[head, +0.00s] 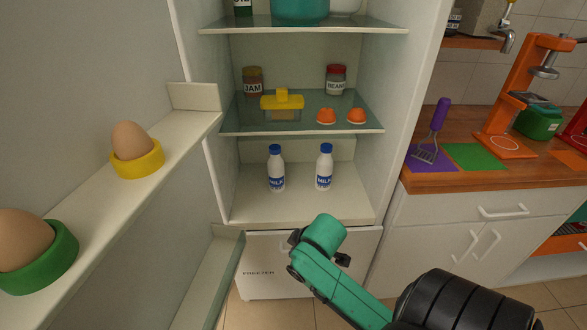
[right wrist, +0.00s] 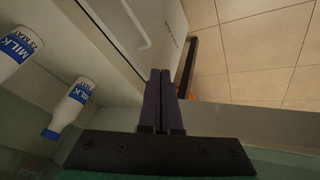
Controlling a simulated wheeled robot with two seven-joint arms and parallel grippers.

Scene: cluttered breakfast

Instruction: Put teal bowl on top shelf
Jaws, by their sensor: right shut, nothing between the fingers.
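A teal bowl (head: 300,10) stands on the glass top shelf (head: 350,25) of the open fridge in the head view; the frame's top edge cuts off its upper part. My right gripper (right wrist: 160,76) is shut and empty in the right wrist view, its two dark fingers together. In the head view my right arm reaches in low before the freezer door, well below the bowl, and its fingers cannot be made out. My left gripper is not in view.
The middle shelf (head: 310,127) holds a jam jar (head: 252,82), a beans jar (head: 336,80), a yellow-lidded dish (head: 282,106) and orange pieces. Two milk bottles (head: 276,168) stand below. The open door (head: 165,150) holds eggs in cups at left. A counter (head: 470,178) is at right.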

